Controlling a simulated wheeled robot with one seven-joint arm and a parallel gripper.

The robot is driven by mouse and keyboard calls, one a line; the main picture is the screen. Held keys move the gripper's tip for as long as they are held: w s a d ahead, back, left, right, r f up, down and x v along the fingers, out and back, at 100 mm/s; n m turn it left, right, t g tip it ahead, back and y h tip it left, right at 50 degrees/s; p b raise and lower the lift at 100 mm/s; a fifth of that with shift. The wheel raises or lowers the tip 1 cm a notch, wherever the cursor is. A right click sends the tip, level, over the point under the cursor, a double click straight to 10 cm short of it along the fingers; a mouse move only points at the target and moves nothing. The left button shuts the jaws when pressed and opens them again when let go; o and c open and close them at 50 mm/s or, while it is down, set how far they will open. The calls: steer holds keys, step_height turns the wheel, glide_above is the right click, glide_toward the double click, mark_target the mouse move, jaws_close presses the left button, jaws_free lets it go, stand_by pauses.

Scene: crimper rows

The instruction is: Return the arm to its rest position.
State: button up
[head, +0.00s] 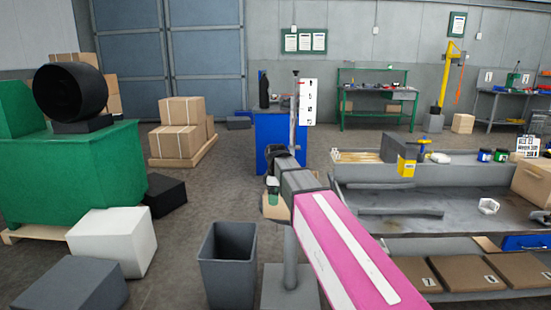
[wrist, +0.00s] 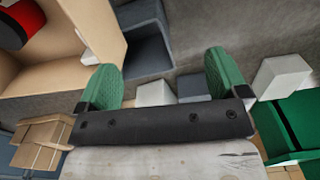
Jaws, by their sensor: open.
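My arm (head: 345,250), with a magenta cover and a white stripe, reaches from the lower right toward the middle of the head view. My gripper (head: 273,188) is small and partly hidden at the arm's far end, above the floor near the grey bin. In the wrist view my gripper (wrist: 164,78) shows two green fingertips set wide apart. Nothing is between them. Grey floor and other things lie beyond the fingers, with no contact visible.
A grey open bin (head: 228,255) stands below and left of the arm. A white block (head: 113,240) and a green machine (head: 75,175) are at left. A workbench (head: 400,205) is right of the arm. Open floor lies behind the bin.

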steer(key=s+d+f+m, duration=0.8)
steer(key=s+d+f, duration=0.1)
steer(key=f, duration=0.2)
steer(key=s+d+f+m, duration=0.8)
steer(key=s+d+f, duration=0.1)
steer(key=d+f, duration=0.1)
steer(key=shift+s+f, duration=0.2)
steer(key=shift+f, duration=0.7)
